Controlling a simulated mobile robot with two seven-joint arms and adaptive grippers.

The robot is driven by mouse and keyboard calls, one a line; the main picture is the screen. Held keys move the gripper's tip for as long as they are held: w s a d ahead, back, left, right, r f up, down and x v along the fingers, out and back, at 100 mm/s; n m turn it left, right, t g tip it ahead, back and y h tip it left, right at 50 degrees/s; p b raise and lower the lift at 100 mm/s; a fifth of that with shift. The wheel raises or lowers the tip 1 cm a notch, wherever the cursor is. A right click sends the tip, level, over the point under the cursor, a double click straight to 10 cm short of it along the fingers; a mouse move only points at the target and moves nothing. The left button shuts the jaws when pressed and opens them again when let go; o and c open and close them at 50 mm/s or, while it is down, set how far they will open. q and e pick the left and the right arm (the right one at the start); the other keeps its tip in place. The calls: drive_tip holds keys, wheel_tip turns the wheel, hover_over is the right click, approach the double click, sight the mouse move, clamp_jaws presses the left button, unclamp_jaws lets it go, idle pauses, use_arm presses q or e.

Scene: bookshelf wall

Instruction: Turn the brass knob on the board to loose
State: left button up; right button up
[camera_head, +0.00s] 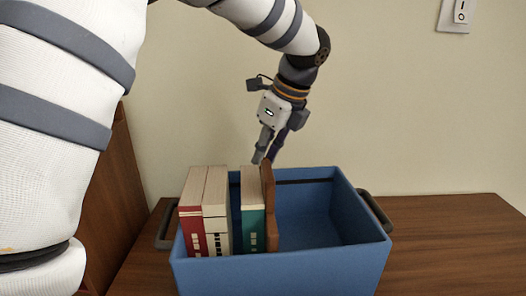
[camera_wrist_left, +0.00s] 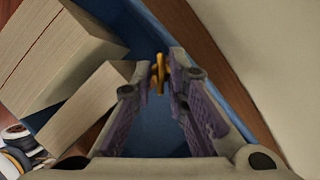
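The blue crate (camera_head: 275,277) stands on the wooden table, with a brown upright board (camera_head: 268,207) inside it, right of the books. My left gripper (camera_head: 265,160) points down at the board's top edge. In the left wrist view the brass knob (camera_wrist_left: 160,76) lies between the fingertips of my left gripper (camera_wrist_left: 161,67). The fingers are apart on either side of the knob, with narrow gaps. The knob is hidden in the head view. My right gripper is not in view.
Several books, a red one (camera_head: 192,228), a cream one (camera_head: 216,230) and a teal one (camera_head: 252,226), stand upright in the crate left of the board. The crate's right half is empty. The table (camera_head: 440,240) is clear on the right. A wall switch (camera_head: 461,12) is top right.

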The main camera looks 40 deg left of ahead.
use_arm(q)
clamp_jaws()
drive_tip(key=n+g, duration=0.1)
drive_tip(key=n, duration=0.3)
drive_tip(key=shift+w+n+g, duration=0.2)
drive_tip(key=shift+n+g, duration=0.1)
drive_tip(key=shift+g, duration=0.1)
drive_tip(key=shift+a+n+g+h+b, duration=0.1)
drive_tip(key=shift+n+g+h+b, duration=0.4)
drive_tip(key=shift+n, duration=1.4)
drive_tip(key=shift+h, duration=0.3)
unclamp_jaws()
drive_tip(key=v, duration=0.7)
drive_tip(key=shift+w+r, duration=0.15)
drive_tip(key=shift+r, duration=0.15)
